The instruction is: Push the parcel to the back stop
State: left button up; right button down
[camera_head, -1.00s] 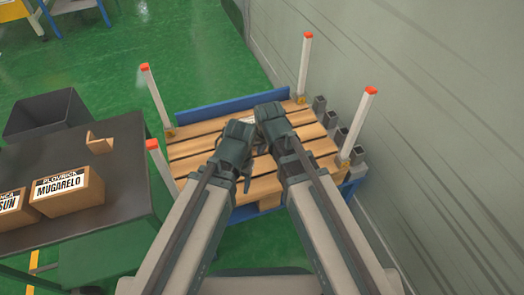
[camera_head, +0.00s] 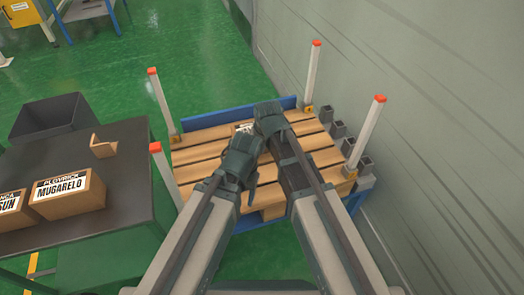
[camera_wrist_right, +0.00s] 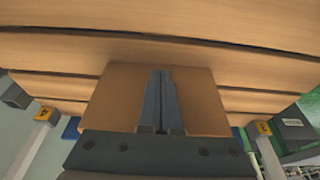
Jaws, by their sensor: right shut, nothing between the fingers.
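The parcel is mostly hidden by my arms in the head view; a bit of its white label (camera_head: 243,128) shows near the far edge of the pallet (camera_head: 200,152). The blue back stop (camera_head: 215,118) runs along that far edge; any gap to the parcel cannot be judged. In the right wrist view the parcel's plain brown face (camera_wrist_right: 202,100) lies directly beyond the fingers. My right gripper (camera_head: 268,112) is shut and empty, against or very close to that face. My left gripper (camera_head: 246,185) is behind and left of it over the planks, its jaws unclear.
Posts with red tips (camera_head: 315,43) stand at the pallet's corners. A dark table (camera_head: 110,190) on the left holds labelled boxes (camera_head: 68,193) and an open brown piece (camera_head: 103,146). A grey wall (camera_head: 440,120) is close on the right. Green floor is clear beyond the stop.

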aim_at(250, 122)
jog(key=w+a, duration=0.1)
jog(key=w, duration=0.3)
jog(key=w+a, duration=0.1)
jog(key=w, duration=0.3)
jog(key=w+a, duration=0.2)
jog(key=w, duration=0.3)
jog(key=shift+a, duration=0.1)
